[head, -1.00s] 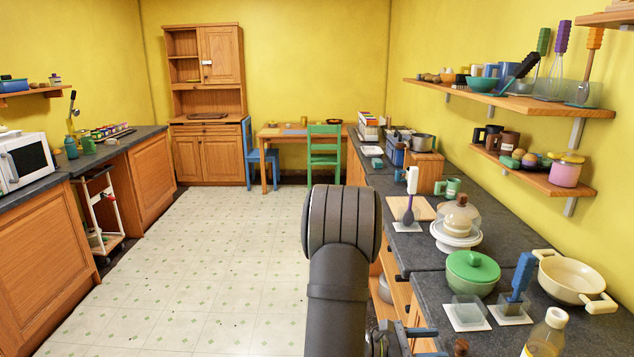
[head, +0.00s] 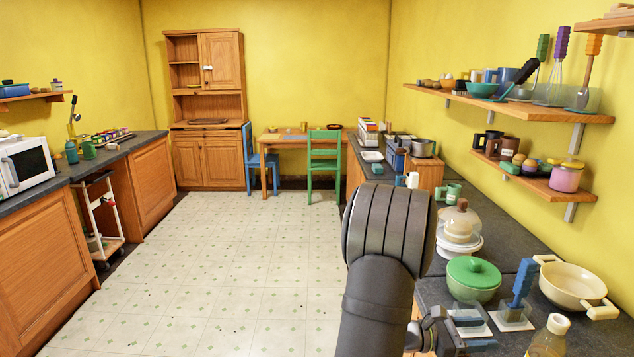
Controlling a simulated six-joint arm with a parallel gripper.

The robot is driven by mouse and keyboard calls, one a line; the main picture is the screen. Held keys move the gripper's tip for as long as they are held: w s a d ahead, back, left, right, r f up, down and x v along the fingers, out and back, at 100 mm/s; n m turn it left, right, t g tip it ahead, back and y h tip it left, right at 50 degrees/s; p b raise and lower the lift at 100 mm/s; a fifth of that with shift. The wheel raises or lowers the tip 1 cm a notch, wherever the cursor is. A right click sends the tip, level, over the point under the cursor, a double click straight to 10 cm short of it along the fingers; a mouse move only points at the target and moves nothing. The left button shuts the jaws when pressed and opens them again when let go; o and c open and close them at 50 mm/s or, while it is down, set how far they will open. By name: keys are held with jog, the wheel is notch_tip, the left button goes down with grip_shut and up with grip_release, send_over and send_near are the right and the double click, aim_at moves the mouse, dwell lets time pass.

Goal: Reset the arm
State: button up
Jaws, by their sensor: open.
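My arm's dark grey links rise in front of the right-hand counter (head: 510,245). My gripper (head: 476,333) shows low in the head view, right of the arm, near the counter's front edge. Its two blue-grey fingers point right and stand apart, with nothing seen between them. It appears close to the green-lidded pot (head: 472,272) and a clear container on a white coaster (head: 500,318), but I cannot tell its height over them.
A cream pan (head: 570,285), a blue-handled utensil (head: 523,283), a bottle (head: 549,338) and a domed cake stand (head: 459,230) crowd the right counter. Loaded shelves (head: 535,108) hang above it. The tiled floor (head: 240,260) at left is clear.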

jog(key=s+d+r, duration=0.3)
jog(key=d+r, duration=0.1)
jog(key=r, duration=0.4)
jog(key=s+d+r+t, duration=0.1)
jog(key=s+d+r, duration=0.25)
jog(key=r, duration=0.45)
jog(key=s+d+r, duration=0.2)
jog(key=d+r, duration=0.2)
jog(key=r, duration=0.4)
jog(key=shift+n+t, duration=0.3)
jog(key=shift+n, duration=0.2)
jog(key=shift+d+f, duration=0.1)
jog(key=shift+f, duration=2.35)
